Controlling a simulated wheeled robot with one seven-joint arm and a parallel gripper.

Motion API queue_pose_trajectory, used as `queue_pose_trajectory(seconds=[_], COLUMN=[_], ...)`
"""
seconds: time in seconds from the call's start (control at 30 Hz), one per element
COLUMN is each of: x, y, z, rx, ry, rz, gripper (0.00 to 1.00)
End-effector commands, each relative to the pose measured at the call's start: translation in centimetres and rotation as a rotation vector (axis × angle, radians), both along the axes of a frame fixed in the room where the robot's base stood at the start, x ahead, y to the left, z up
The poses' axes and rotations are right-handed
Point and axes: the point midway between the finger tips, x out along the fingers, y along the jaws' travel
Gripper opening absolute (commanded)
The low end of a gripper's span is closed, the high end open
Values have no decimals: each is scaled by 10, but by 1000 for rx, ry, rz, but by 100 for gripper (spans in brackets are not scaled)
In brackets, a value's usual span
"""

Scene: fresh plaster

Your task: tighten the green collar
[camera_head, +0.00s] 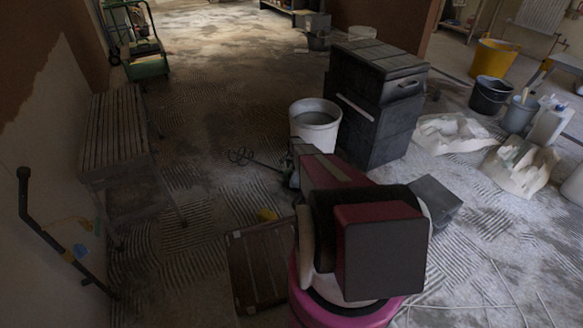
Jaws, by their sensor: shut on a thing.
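A mixing tool (291,178) with a dark greenish body shows at the far end of my arm. Its thin shaft runs left to a wire whisk head (240,156) held out over the floor. My gripper (298,151) is at the end of my arm, just left of the dark cabinet, and is shut on the mixing tool's body. My arm hides most of the gripper and much of the tool. I cannot make out the green collar apart from the tool's dark body.
A white bucket (315,124) of grey material stands close behind my gripper, beside a dark cabinet (376,103). A slatted bench (118,128) stands along the left wall. A yellow piece (267,214) lies near a brown panel (259,266). Ridged floor between bench and bucket is mostly clear.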

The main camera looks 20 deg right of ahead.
Motion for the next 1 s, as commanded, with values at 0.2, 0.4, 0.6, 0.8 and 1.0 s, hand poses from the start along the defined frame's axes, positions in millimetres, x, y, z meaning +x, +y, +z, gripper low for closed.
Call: queue_pose_trajectory(seconds=[0.2, 0.4, 0.6, 0.8, 1.0], x=[0, 0, 0, 2, 4], y=[0, 0, 0, -2, -6], z=[0, 0, 3, 23, 57], rx=[1, 0, 0, -1, -1], ry=[-1, -1, -1, -3, -3], rz=[-1, -1, -1, -1, -1], gripper=[41, 45, 45, 45, 45])
